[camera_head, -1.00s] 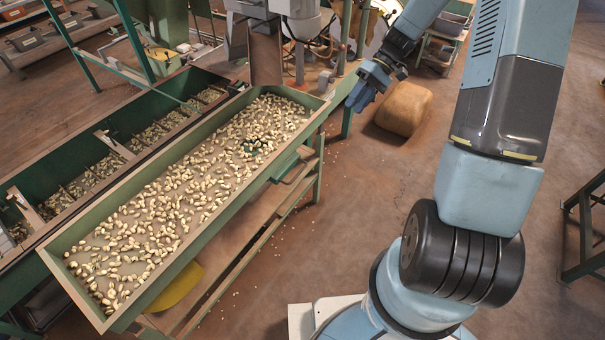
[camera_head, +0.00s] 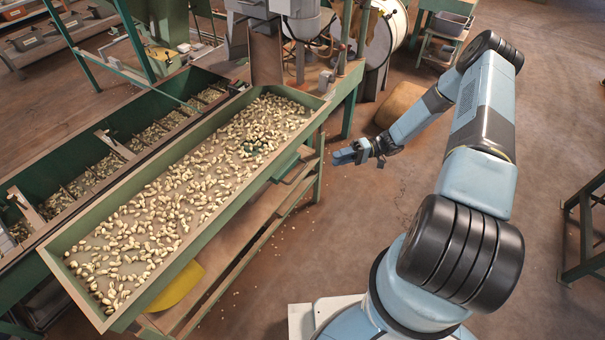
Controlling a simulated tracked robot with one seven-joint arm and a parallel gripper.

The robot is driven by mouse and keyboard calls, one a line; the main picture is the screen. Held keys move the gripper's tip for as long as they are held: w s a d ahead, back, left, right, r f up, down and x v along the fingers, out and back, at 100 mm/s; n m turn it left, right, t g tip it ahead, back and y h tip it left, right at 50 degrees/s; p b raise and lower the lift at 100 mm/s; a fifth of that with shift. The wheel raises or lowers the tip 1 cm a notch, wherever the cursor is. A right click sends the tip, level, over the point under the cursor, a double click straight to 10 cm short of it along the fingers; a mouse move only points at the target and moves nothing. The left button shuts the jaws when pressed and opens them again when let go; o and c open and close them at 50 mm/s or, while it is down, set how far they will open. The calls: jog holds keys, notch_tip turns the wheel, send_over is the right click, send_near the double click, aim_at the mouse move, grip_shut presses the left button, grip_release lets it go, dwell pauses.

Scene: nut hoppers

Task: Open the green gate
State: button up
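A long green-rimmed tray (camera_head: 200,250) full of pale nuts runs diagonally across the left half of the view. A small green flap (camera_head: 287,165) sits on the tray's right side near its far end; it may be the green gate, but I cannot tell for certain. A small dark green piece (camera_head: 247,147) also shows among the nuts. My gripper (camera_head: 338,157), with blue fingers, is to the right of the flap, apart from it and from the tray. It points left and looks empty; the gap between its fingers is too small to judge.
A green trough (camera_head: 60,150) with dividers and nuts lies left of the tray. Wooden shelving (camera_head: 235,260) stands under the tray. A tan sack-like block (camera_head: 400,103) lies on the floor behind my arm. Floor between is open.

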aim_at(299, 173)
notch_tip(299, 173, down, 6)
jog(key=a+m+t+y, duration=0.1)
jog(key=t+y, duration=0.1)
jog(key=shift+y, duration=0.3)
jog(key=s+a, duration=0.1)
jog(key=a, duration=0.3)
jog(key=a+r, duration=0.1)
jog(key=a, duration=0.4)
jog(key=s+a, duration=0.1)
jog(key=a, duration=0.4)
jog(key=shift+s+r, duration=0.35)
jog(key=shift+r, duration=0.05)
jog(key=shift+c, duration=0.3)
jog(key=shift+d, duration=0.1)
grip_shut()
